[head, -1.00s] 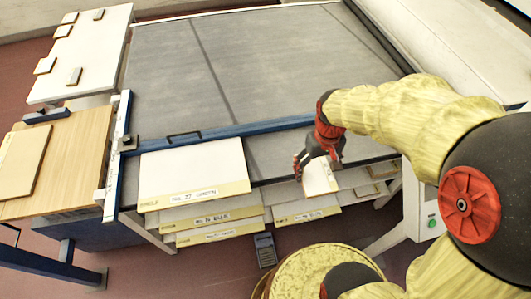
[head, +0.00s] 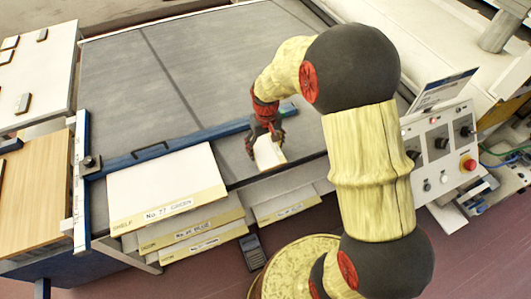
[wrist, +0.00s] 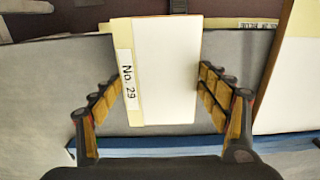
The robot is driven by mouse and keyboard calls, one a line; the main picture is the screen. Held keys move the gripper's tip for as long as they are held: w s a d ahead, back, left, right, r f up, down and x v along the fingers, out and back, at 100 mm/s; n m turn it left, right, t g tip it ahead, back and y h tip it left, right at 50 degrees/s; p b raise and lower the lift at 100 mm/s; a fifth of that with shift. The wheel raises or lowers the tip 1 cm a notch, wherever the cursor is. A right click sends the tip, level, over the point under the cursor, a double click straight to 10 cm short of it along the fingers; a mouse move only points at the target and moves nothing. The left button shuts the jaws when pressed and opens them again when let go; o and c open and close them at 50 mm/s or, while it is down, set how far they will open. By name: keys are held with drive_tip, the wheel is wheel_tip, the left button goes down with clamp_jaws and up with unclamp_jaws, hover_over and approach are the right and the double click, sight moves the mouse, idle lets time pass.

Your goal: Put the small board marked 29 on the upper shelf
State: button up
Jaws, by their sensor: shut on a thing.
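The small board marked No. 29 (wrist: 160,75) is white with a cream edge and label strip on its left in the wrist view. My gripper (head: 266,132) is shut on this board. In the wrist view, its fingers (wrist: 160,95) stand on the board's two sides. Grey shelf surfaces (head: 297,180) show below the belt's front edge, partly hidden by my arm. I cannot tell which is the upper shelf.
A large white board marked No. 77 green (head: 165,185) lies at the front left, with other labelled boards (head: 200,222) below it. A blue bar (head: 190,137) crosses the grey belt (head: 190,70). A control panel (head: 440,150) stands at the right. The belt behind the bar is clear.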

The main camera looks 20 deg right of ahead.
sight(265, 149)
drive_tip(key=shift+w+f+b, duration=0.15)
drive_tip(key=shift+f+b, duration=0.15)
drive_tip(key=shift+f, duration=1.4)
drive_tip(key=shift+f, duration=0.1)
drive_tip(key=o, duration=1.1)
drive_tip(key=shift+o, duration=0.6)
